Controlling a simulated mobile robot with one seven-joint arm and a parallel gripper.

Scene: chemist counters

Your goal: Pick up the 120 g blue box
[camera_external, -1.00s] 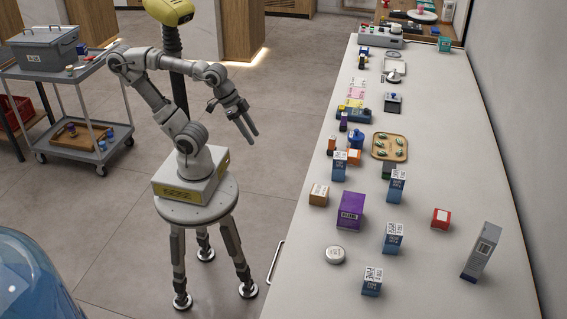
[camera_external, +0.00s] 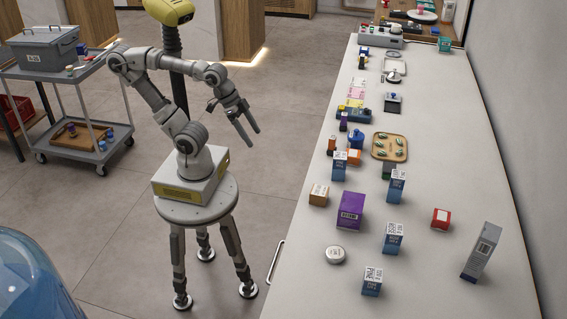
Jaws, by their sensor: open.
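Several blue boxes with white tops stand upright on the long counter: one (camera_external: 339,170) at its left edge, one (camera_external: 397,190) right of it, one (camera_external: 392,242) nearer, and one (camera_external: 371,287) nearest the camera. Their print is too small to read, so I cannot tell which is the 120 g one. My gripper (camera_external: 254,139) is open and empty. It hangs over the floor, left of the counter and apart from all the boxes.
Near the blue boxes stand a purple box (camera_external: 350,211), a brown box (camera_external: 319,195), a red box (camera_external: 440,218), a round tin (camera_external: 335,254) and a tall grey box (camera_external: 481,252). A wooden tray (camera_external: 376,153) lies farther back. The counter's right side is mostly clear.

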